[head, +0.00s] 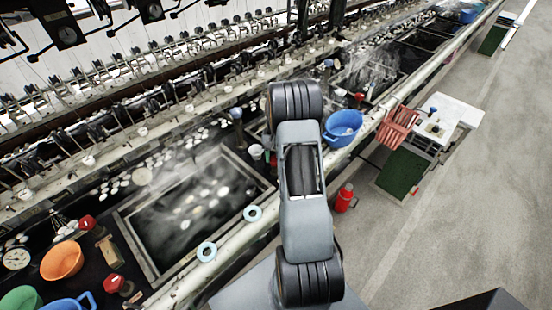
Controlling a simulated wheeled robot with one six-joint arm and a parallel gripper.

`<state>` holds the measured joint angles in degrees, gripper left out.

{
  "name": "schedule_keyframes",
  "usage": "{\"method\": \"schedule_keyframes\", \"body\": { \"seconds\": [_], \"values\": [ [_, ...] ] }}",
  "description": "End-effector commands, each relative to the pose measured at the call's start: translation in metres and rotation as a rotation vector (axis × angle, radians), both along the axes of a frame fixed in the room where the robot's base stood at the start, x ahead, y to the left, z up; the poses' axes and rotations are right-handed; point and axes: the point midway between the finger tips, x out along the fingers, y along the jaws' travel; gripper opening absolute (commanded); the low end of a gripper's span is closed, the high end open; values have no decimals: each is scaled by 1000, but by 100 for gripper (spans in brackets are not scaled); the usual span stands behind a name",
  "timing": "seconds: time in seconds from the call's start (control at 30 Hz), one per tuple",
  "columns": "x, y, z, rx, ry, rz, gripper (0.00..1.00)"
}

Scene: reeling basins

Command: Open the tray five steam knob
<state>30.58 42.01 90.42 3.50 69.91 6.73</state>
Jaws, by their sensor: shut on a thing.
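My arm rises through the middle of the head view, and its end is hidden behind its own upper joint, so my gripper is not visible. Red knobs show at the lower left: one (86,222) by the orange bowl and one (114,283) nearer the front rail. A blue-topped knob on a stem (237,115) stands at the back corner of the steaming basin (127,230). Another blue-topped piece (328,64) stands farther along, right of my arm. I cannot tell which knob belongs to tray five. Whatever is directly behind my arm is hidden.
An orange bowl (62,260) sits at the left. A blue basin (342,128), a red crate (398,124) and a red flask (344,198) are right of my arm. The floor (460,220) is clear at right.

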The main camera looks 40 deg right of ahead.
Motion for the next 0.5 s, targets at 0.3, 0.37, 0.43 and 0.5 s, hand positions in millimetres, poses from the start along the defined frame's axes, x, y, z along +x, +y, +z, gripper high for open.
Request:
{"method": "schedule_keyframes", "body": {
  "seconds": [0.3, 0.37, 0.43, 0.5],
  "values": [
    [1, 1, -1, -2, 1, 272, 24],
    [1, 2, 0, -1, 0, 313, 24],
    [1, 2, 0, -1, 0, 358, 24],
    [1, 2, 0, -1, 0, 397, 24]
  ]
}}
